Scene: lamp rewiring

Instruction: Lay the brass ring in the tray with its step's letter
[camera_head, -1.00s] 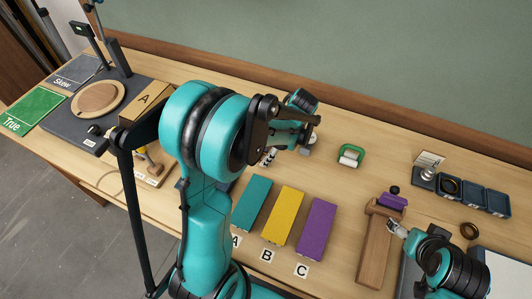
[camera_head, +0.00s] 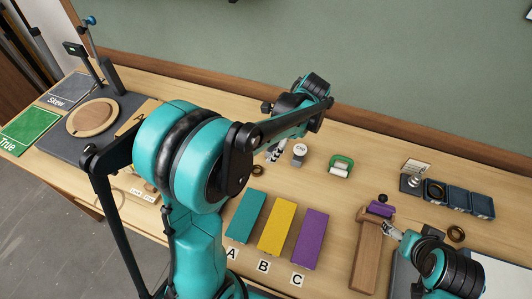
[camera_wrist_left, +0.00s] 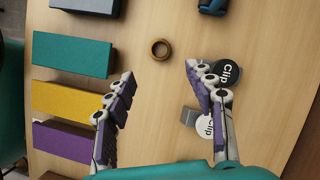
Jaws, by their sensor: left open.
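A brass ring (camera_wrist_left: 161,49) lies flat on the table in the left wrist view, off the end of the teal block. My left gripper (camera_wrist_left: 160,76) is open and empty, its purple-padded fingers apart on either side below the ring. In the head view the left gripper's fingers are mostly hidden behind my arm. A teal block (camera_head: 246,216), a yellow block (camera_head: 277,226) and a purple block (camera_head: 309,240) lie behind letter cards A, B and C.
A wooden stand (camera_head: 370,250) is beside my right arm's end (camera_head: 393,232). Green True and grey Skew mats lie far left.

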